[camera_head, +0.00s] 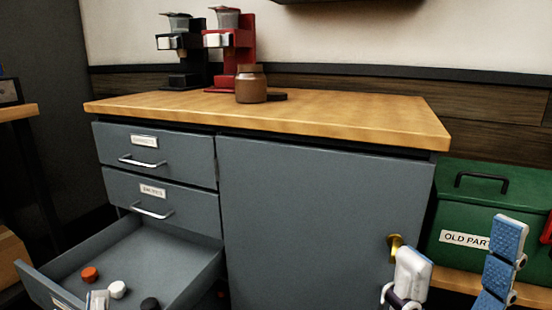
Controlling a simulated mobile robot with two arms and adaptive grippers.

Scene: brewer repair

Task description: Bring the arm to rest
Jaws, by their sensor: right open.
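My right gripper (457,265) is at the lower right, in front of the cabinet's right edge and the green box. Its two fingers stand wide apart with nothing between them; the blue pad of the right finger shows. The left finger is close to a brass knob (395,243) on the cabinet door in the picture; I cannot tell whether they touch.
A grey cabinet (310,215) has a wooden top (330,115) with a black brewer (183,50), a red brewer (234,48) and a brown jar (251,85). The bottom drawer (185,262) is open with small red, white and black parts inside. A green box (478,205) stands right.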

